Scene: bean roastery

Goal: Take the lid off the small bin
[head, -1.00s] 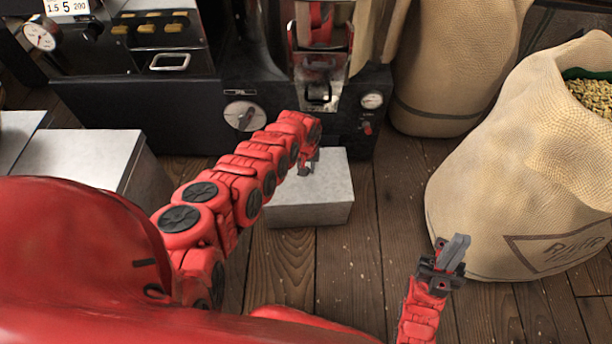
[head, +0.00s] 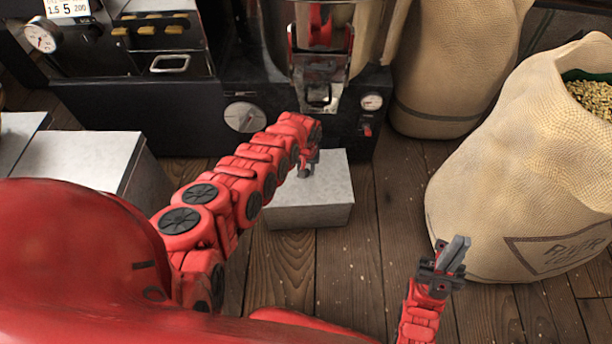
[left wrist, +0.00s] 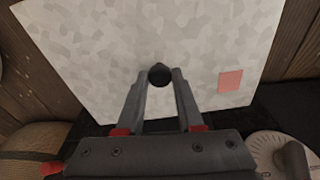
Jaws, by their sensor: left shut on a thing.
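The small bin (head: 310,216) is a low grey metal box on the wooden floor in front of the roaster. Its flat lid (head: 330,182) lies on top; it fills much of the left wrist view (left wrist: 110,50), with a dark round knob (left wrist: 159,74) and a pinkish square mark. My left gripper (head: 307,170) is over the lid, its fingers (left wrist: 160,82) shut on the knob. In the head view my arm hides the bin's left part and the knob. My right gripper (head: 456,252) is away from the bin, beside the large sack; its fingers look close together.
The dark roaster (head: 190,115) stands just behind the bin. A larger grey metal bin (head: 80,155) stands at the left. A burlap sack of beans (head: 530,170) is at the right, another sack (head: 450,70) behind it. Bare floor (head: 380,260) lies in front and right of the bin.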

